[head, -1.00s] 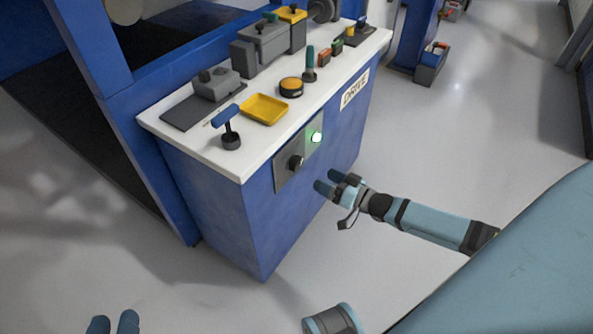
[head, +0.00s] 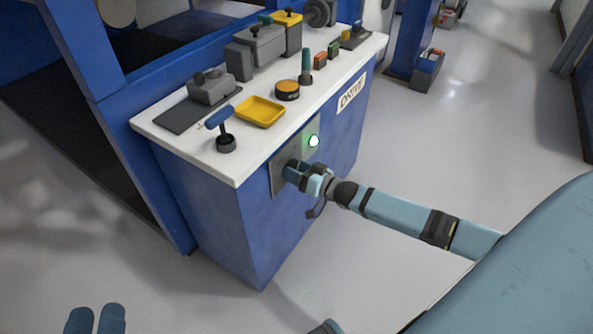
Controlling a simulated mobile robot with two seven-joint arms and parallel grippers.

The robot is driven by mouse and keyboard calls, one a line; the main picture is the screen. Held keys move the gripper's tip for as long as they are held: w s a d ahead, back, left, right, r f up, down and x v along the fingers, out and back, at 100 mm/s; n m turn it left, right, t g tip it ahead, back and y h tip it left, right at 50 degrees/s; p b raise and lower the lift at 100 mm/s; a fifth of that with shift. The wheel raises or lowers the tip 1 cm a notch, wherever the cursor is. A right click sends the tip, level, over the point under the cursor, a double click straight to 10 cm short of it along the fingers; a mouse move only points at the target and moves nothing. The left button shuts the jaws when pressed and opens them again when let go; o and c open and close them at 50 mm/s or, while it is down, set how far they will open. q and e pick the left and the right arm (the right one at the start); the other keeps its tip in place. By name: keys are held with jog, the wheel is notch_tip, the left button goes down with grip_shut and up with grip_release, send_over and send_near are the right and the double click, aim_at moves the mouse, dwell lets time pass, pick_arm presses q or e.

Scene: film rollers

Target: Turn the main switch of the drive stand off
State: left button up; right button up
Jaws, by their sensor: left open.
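The blue drive stand (head: 225,225) has a white top and a "DRIVE" label (head: 351,92). On its front face is a grey switch plate (head: 281,183) with a lit green lamp (head: 313,141). My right gripper (head: 293,172) is at this plate, its fingers over the place of the dark rotary switch. The gripper mostly hides the switch, so its angle and whether the fingers are closed on it cannot be seen. My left gripper (head: 95,321) is open and empty at the bottom left edge, away from the stand.
On the white top (head: 180,148) stand a blue-handled lever (head: 222,125), a yellow tray (head: 260,111), an orange-topped button (head: 287,90), a green-handled lever (head: 305,68) and grey boxes. The floor (head: 440,145) right of the stand is clear. A grey bin (head: 428,72) stands further back.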

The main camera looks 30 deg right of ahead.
jog(key=c, duration=0.5)
jog(key=shift+o, duration=0.2)
